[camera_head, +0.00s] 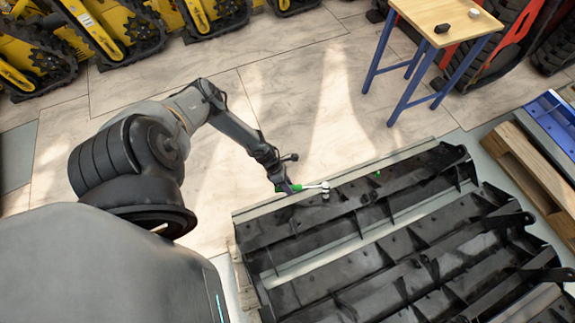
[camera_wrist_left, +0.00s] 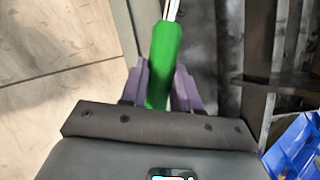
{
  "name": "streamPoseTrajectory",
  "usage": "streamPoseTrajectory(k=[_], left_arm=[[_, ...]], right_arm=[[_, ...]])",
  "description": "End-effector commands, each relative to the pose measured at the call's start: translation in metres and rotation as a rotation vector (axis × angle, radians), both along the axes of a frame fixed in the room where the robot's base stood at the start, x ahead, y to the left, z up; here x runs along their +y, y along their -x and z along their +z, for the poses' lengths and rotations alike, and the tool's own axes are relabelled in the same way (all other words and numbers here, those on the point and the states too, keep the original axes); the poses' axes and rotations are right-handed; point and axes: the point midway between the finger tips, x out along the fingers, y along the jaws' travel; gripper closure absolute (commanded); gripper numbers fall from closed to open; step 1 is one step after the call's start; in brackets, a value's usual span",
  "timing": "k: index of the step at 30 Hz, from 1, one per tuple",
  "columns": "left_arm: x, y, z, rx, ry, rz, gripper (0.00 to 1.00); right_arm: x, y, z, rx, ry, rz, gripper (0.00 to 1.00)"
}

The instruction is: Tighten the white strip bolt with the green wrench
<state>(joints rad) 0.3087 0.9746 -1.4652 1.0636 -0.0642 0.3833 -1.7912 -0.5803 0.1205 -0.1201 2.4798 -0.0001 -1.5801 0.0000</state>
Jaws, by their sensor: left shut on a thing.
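My left gripper (camera_head: 287,187) is shut on the green handle of the wrench (camera_head: 297,187). In the left wrist view, the purple fingers of my left gripper (camera_wrist_left: 160,88) close on both sides of the green wrench handle (camera_wrist_left: 164,62), and its metal shaft runs out of the top edge. In the head view, the wrench's silver head (camera_head: 326,190) points right, over the far edge of the black ribbed carrier beside a pale strip (camera_head: 395,160). I cannot make out a bolt under the head, nor whether the head touches one. My right gripper is not in view.
The black carrier (camera_head: 350,225) fills the lower right, with another pale strip across it (camera_head: 325,256). A small green spot (camera_head: 377,173) lies right of the wrench. A wooden-topped table (camera_head: 440,17) with blue legs stands behind. Tracked yellow machines line the back. The floor between is clear.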

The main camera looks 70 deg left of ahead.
Motion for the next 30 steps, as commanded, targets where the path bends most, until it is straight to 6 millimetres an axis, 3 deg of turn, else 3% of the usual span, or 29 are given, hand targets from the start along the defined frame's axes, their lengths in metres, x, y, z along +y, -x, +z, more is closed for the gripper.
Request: streamPoseTrajectory(k=[30], left_arm=[[-0.002, -0.002, -0.0046, -0.004, 0.006, 0.001, 1.0]], right_arm=[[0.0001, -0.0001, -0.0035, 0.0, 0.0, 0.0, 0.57]])
